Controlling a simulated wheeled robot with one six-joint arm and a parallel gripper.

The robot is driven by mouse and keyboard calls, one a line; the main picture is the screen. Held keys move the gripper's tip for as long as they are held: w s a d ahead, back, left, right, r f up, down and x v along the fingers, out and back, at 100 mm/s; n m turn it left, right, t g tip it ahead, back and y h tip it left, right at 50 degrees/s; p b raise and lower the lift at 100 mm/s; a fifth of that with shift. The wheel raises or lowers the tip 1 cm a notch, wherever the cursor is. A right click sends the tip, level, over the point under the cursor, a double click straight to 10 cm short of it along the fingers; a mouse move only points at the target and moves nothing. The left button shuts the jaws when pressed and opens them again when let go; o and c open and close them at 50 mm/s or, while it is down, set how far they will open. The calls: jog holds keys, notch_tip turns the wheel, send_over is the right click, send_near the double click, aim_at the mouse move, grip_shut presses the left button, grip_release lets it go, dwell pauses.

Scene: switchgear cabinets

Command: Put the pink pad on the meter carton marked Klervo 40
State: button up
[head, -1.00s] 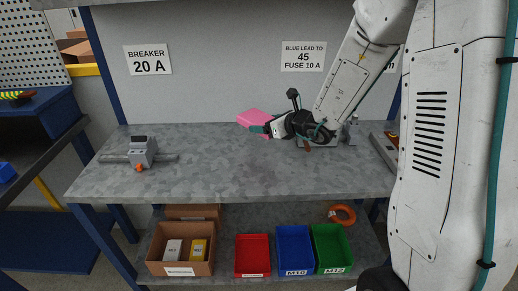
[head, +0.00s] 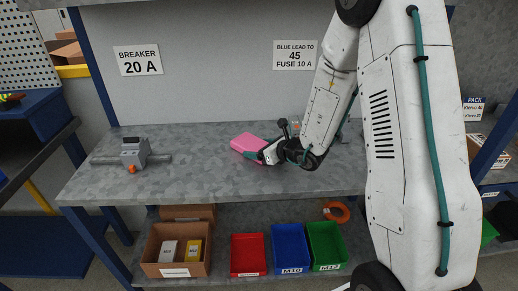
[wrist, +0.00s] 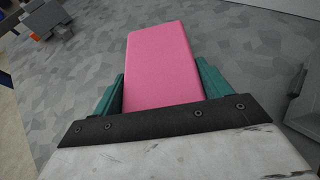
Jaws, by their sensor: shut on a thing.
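The pink pad (head: 247,142) is held between the green fingers of my gripper (head: 262,155) at the middle of the grey bench. In the wrist view the pad (wrist: 160,65) lies lengthwise between both fingers of my gripper (wrist: 162,88), and its far part sticks out beyond them. I cannot tell whether the pad touches the bench top. A sign at the right reads PACK with Klervo lines under it (head: 473,110). An open carton (head: 472,150) stands partly hidden near it. No single carton marked Klervo 40 can be made out.
A grey breaker device (head: 134,153) stands on the bench (head: 200,182) at the left. On the lower shelf are a cardboard box (head: 154,262) with two small cartons, red (head: 248,255), blue (head: 290,250) and green (head: 326,247) bins, and an orange ring (head: 336,211).

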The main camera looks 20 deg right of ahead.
jog(key=shift+f, duration=0.15)
jog(key=o, duration=1)
